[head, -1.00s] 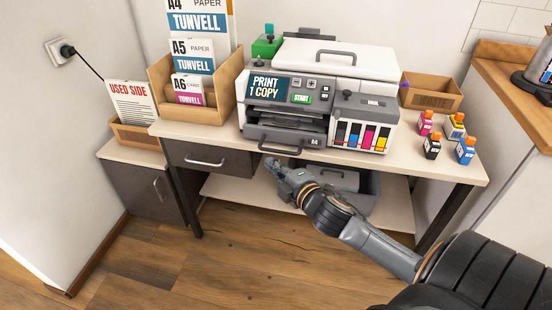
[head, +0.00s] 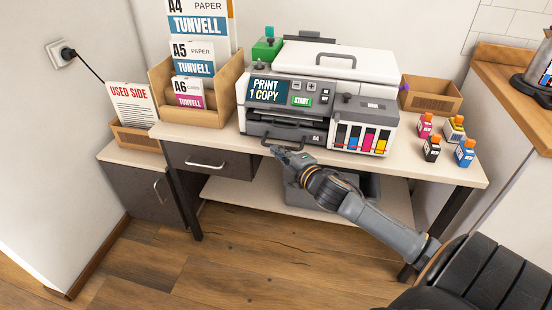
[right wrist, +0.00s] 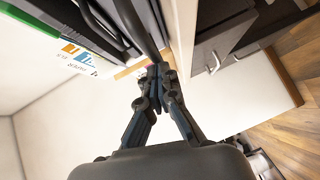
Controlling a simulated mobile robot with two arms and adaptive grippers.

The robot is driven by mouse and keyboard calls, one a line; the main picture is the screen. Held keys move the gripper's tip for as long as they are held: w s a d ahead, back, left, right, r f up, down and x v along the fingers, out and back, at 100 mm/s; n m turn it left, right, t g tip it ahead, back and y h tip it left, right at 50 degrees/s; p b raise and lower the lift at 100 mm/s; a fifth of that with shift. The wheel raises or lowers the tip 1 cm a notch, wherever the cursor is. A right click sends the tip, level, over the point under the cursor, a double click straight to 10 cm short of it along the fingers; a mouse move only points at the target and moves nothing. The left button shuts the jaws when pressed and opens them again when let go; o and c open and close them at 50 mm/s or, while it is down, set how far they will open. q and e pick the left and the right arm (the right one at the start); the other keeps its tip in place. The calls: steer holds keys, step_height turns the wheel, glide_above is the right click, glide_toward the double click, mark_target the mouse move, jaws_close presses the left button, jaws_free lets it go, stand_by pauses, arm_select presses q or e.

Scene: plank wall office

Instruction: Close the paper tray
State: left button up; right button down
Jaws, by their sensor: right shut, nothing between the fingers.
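The paper tray (head: 318,137) is the dark grey front panel low on the printer (head: 345,62), marked A4, with a curved handle (head: 284,139). Its front now sits about in line with the printer's front; I cannot tell if any small gap is left. My right gripper (head: 276,150) is shut and empty, with its fingertips at or just below the tray handle. In the right wrist view the shut fingertips (right wrist: 157,72) are close to the dark curved handle (right wrist: 140,25); whether they touch is unclear. My left gripper is not in view.
The printer stands on a desk (head: 225,140) with a drawer (head: 205,161) below left. A paper holder (head: 160,75) stands left. Several ink bottles (head: 432,148) and a wooden box (head: 432,94) stand right. A grey bin (head: 372,187) sits on the lower shelf, partly behind my arm.

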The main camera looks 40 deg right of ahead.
steer(key=shift+w+d+r, duration=0.15)
steer(key=shift+w+d, duration=0.1)
steer(key=shift+d, duration=0.25)
steer(key=s+a+r, duration=0.1)
steer(key=s, duration=1.1)
steer(key=shift+r, duration=0.2)
steer(key=shift+a, duration=0.1)
